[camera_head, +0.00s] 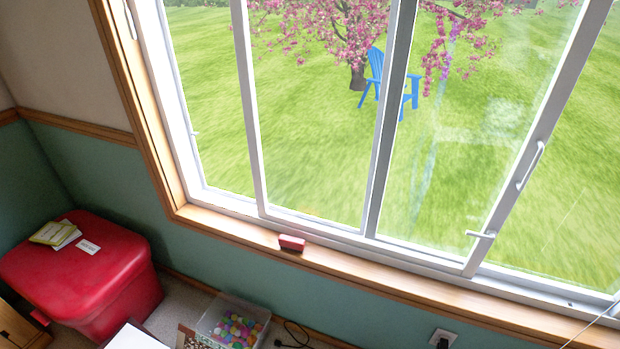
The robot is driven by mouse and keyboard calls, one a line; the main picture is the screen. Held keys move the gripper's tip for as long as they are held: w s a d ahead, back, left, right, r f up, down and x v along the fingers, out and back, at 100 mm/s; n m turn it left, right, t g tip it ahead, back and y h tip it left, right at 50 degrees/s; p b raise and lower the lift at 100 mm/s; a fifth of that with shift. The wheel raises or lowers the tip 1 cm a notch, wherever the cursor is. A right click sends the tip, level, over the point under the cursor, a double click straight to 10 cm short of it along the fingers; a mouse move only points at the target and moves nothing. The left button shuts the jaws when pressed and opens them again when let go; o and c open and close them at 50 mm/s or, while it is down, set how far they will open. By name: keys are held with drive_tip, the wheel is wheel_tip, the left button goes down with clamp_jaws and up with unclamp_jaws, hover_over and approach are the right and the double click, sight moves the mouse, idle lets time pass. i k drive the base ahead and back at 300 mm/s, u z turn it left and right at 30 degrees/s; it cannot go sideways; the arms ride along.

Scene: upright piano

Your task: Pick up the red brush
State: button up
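A small red block-shaped thing (291,243), which looks like the red brush, sits on the wooden window sill (345,266) below the middle of the window. It is small in the picture, so its bristles cannot be made out. Nothing touches it from above. My gripper is not in view.
The window (310,120) with white frames rises behind the sill. Below left stands a large red bin (85,275) with papers (58,234) on its lid. A clear tub (232,322) of colored balls, a cable (292,335) and a wall socket (442,338) are low down.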

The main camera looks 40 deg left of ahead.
sight(292, 243)
drive_tip(key=z, duration=0.05)
drive_tip(key=k, duration=0.5)
drive_tip(key=u, duration=0.25)
drive_tip(key=i, duration=0.4)
drive_tip(key=u, duration=1.25)
